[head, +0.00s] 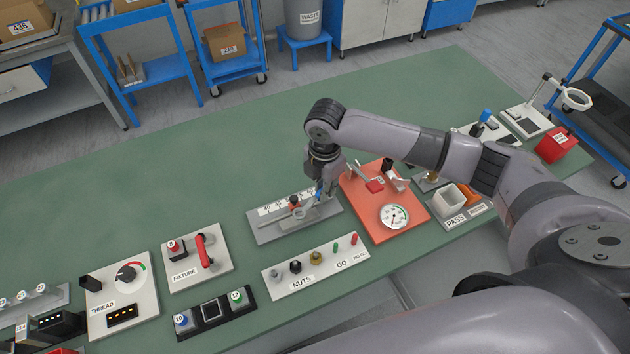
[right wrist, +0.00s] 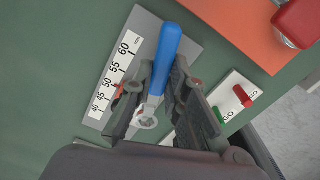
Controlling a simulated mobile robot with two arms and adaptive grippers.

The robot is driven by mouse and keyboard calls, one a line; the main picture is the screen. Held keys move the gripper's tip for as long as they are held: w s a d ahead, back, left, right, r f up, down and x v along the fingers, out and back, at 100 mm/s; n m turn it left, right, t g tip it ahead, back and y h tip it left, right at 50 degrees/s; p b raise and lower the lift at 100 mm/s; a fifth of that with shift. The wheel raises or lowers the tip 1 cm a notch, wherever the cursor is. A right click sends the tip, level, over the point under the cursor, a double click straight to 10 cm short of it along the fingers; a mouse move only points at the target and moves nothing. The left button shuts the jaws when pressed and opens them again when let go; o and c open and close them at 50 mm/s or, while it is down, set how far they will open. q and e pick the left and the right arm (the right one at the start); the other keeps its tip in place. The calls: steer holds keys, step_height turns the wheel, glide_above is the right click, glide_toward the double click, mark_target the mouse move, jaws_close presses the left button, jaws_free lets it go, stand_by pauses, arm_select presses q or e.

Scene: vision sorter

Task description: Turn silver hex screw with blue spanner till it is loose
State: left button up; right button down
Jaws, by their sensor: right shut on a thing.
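The blue spanner shows in the right wrist view, with its blue handle (right wrist: 168,45) pointing up the picture and its pale metal ring end (right wrist: 147,122) low between my fingers. In the head view only a small blue part (head: 319,190) shows beside my right gripper (head: 325,180). My right gripper (right wrist: 158,92) is shut on the spanner, over the grey plate with the 40 to 60 scale (head: 262,236). I cannot pick out the silver hex screw clearly. Whether the ring end sits around a screw head is too small to tell. My left gripper is not in view.
A white NUTS and GO plate (head: 298,283) lies in front of the scale plate. An orange base with a dial (head: 372,216) is close on the right. THREAD (head: 144,270) and FIXTURE (head: 186,284) plates lie left. The green table behind is clear.

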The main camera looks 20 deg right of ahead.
steer(key=m+p, duration=0.1)
steer(key=s+m+p, duration=0.1)
steer(key=p, duration=0.1)
steer(key=shift+s+d+r, duration=0.1)
steer(key=shift+s+r, duration=0.05)
steer(key=shift+r, duration=0.1)
steer(key=s+m+p, duration=0.1)
steer(key=m+p, duration=0.1)
steer(key=s+m+p, duration=0.1)
steer(key=p, duration=0.2)
steer(key=shift+s+m, duration=0.3)
steer(key=shift+m, duration=0.1)
steer(key=shift+s+f+m+p, duration=0.1)
steer(key=shift+s+m+p, duration=0.45)
steer(key=shift+m+p, duration=0.45)
steer(key=shift+s+f+m+p, duration=0.1)
steer(key=shift+s+m+p, duration=0.2)
steer(key=shift+p, duration=0.1)
steer(key=shift+f, duration=0.1)
steer(key=shift+a+p, duration=0.2)
steer(key=shift+p, duration=0.4)
steer(key=shift+f, duration=0.15)
steer(key=shift+f, duration=0.7)
stand_by(1.0)
steer(key=shift+w, duration=0.1)
